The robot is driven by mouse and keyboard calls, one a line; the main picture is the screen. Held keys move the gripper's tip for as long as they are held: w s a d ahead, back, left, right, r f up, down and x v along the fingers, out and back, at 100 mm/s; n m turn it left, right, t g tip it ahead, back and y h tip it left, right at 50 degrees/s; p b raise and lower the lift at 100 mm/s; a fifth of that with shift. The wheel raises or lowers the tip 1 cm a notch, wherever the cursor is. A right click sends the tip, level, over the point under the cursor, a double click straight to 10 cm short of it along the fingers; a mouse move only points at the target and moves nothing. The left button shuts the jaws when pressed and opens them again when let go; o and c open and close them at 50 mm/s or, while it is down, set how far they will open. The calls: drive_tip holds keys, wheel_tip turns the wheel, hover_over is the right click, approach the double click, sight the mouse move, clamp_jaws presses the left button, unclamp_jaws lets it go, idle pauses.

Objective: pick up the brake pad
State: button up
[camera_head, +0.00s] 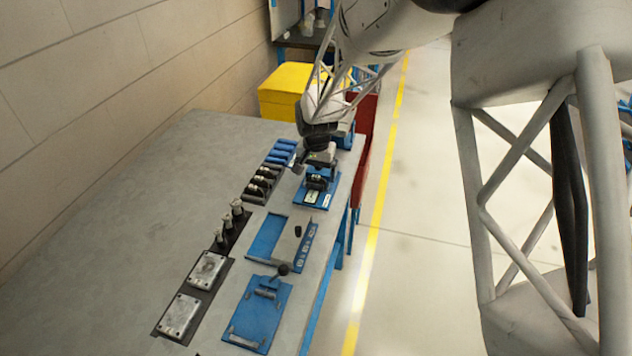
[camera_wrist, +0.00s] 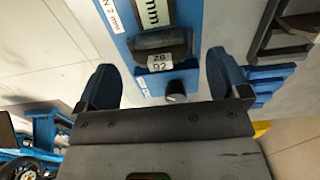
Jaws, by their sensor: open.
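A dark block with a small white label, which looks like the brake pad (camera_wrist: 162,46), sits on a blue fixture plate (camera_wrist: 122,50) in the wrist view. My gripper (camera_wrist: 160,82) is open, with one blue-padded finger to each side of the block's near end and gaps between. Nothing is held. In the head view my gripper (camera_head: 317,166) is over the far blue fixture (camera_head: 312,203) on the bench, and the dark block under it is partly hidden. A black knob (camera_wrist: 175,90) stands on the plate between the fingers.
On the grey bench (camera_head: 130,210), a rack with blue and dark parts (camera_head: 265,178) stands left of the fixture. Two more blue fixtures (camera_head: 262,310) with upright black knobs, a strip of metal posts (camera_head: 230,222) and two metal plates (camera_head: 180,313) lie nearer. The bench's left side is clear.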

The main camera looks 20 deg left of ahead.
drive_tip(key=shift+f, duration=1.25)
drive_tip(key=c, duration=1.1)
drive_tip(key=shift+r, duration=0.2)
drive_tip(key=shift+r, duration=0.55)
wheel_tip(320, 180, up, 2)
drive_tip(key=shift+r, duration=0.1)
drive_tip(key=s+d+r, duration=0.1)
drive_tip(key=s+d, duration=0.7)
drive_tip(key=s, duration=0.5)
drive_tip(key=shift+s+r, duration=0.15)
drive_tip(key=shift+s, duration=0.2)
